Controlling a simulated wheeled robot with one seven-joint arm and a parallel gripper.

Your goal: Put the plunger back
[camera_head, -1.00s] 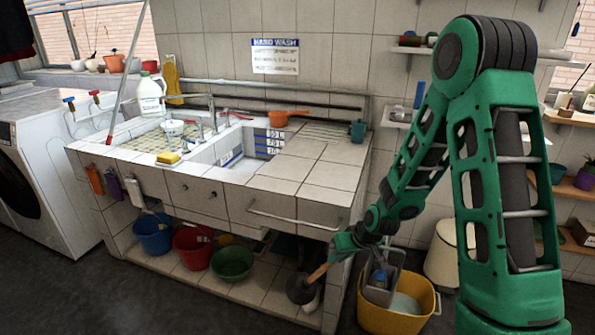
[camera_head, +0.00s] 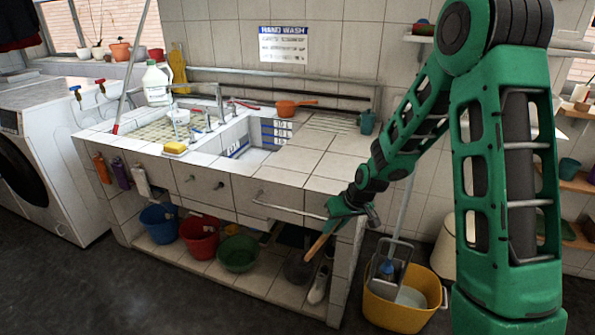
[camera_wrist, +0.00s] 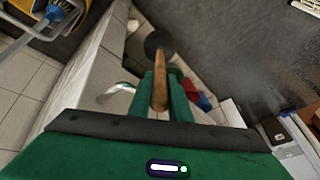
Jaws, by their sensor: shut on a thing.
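The plunger has a wooden handle (camera_head: 319,244) and a dark rubber cup (camera_head: 298,268). My gripper (camera_head: 336,220) is shut on the upper part of the handle, at the front right of the tiled sink unit. The plunger tilts, with its cup down and to the left at the opening of the lower shelf (camera_head: 262,284). I cannot tell whether the cup touches the shelf. In the wrist view, the handle (camera_wrist: 160,82) runs between my gripper's green fingers (camera_wrist: 161,98), and the dark cup (camera_wrist: 158,42) shows beyond.
A pale object (camera_head: 319,285) stands close right of the cup. Green (camera_head: 238,253), red (camera_head: 199,237) and blue (camera_head: 159,223) tubs are farther left. A yellow mop bucket (camera_head: 400,305) stands right of the unit. A metal rail (camera_head: 288,209) crosses the unit's front. Floor in front is clear.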

